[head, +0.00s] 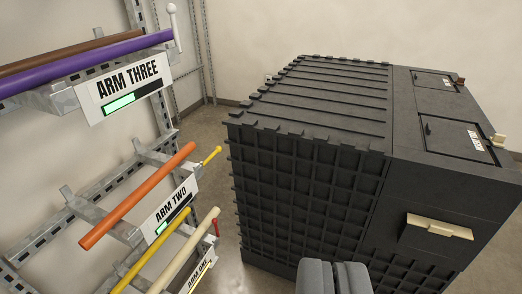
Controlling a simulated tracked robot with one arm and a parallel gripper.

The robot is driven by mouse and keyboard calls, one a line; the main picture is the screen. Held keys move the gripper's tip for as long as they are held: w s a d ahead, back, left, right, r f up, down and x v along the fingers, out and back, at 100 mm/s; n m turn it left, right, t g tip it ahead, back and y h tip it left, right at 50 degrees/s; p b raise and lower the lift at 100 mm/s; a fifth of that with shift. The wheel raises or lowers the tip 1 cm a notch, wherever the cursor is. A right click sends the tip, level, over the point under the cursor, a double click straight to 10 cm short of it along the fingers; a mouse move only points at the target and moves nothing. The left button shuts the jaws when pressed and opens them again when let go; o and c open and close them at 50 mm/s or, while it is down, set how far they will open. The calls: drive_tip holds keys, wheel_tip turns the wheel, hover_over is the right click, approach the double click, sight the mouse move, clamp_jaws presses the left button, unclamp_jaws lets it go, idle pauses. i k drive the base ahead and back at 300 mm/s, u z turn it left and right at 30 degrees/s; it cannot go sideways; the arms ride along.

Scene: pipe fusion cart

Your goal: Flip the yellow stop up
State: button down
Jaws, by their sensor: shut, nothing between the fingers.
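The yellow stop (211,157) is a short thin rod with a rounded tip at the outer end of the rack arm labelled ARM TWO (171,205). It slants outward to the upper right, not upright like the white stop (173,26) on the arm above. Its base is partly hidden behind the label and an orange pipe (138,195). My gripper (334,266) is at the bottom edge, right of and below the stop in the picture and well apart from it. Its two grey fingers are shut together with nothing between them.
A large black ribbed cabinet (310,160) with a beige handle (440,227) fills the right. ARM THREE (127,85) holds purple and brown pipes. ARM ONE (201,272), with a red stop (215,221), is lower. A floor gap (215,125) lies between rack and cabinet.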

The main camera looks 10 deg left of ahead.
sight(218, 148)
drive_tip(key=i, duration=1.15)
drive_tip(key=u, duration=0.65)
